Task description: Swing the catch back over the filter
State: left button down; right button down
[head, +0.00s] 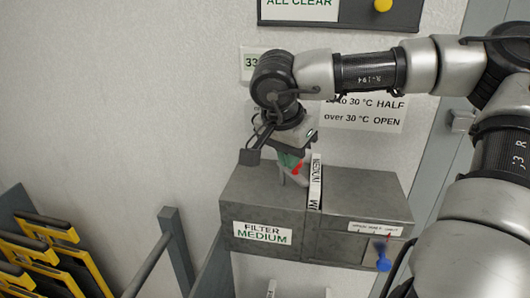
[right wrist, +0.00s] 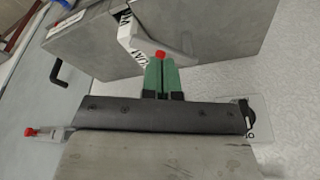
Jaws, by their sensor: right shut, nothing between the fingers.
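The filter (head: 316,182) sits in the slot of the grey housing, and its white edge strip reads MEDIUM. The same lettered strip shows in the right wrist view (right wrist: 126,28). What appears to be the catch, a light grey lever with a red tip (right wrist: 160,54), is just beyond my right fingertips. In the head view it (head: 297,169) shows left of the filter strip, partly hidden by my gripper. My right gripper (head: 290,164) points down above the housing with its green fingers shut and empty. I cannot tell whether they touch the lever. My left gripper is out of view.
The grey housing (head: 262,205) carries a FILTER MEDIUM label. A blue handle (head: 382,258) hangs at its front right. A rack of yellow-edged panels (head: 50,250) and grey rails (head: 175,250) stand at the lower left. Wall signs are behind my right arm.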

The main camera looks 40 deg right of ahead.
jog(key=shift+s+d+n+t+b, duration=0.2)
jog(key=shift+d+n, duration=0.1)
jog(key=shift+n, duration=0.3)
jog(key=shift+s+d+n+t+b, duration=0.1)
jog(key=shift+d+n+t, duration=0.15)
jog(key=shift+n, duration=0.35)
dwell(0.4)
jog(key=shift+s+d+n+t+y+b, duration=0.2)
jog(key=shift+d+n, duration=0.3)
jog(key=shift+n, duration=0.45)
jog(key=shift+s+d+n+t+y+b, duration=0.2)
jog(key=shift+d+n, duration=0.25)
jog(key=shift+n, duration=0.5)
dwell(2.7)
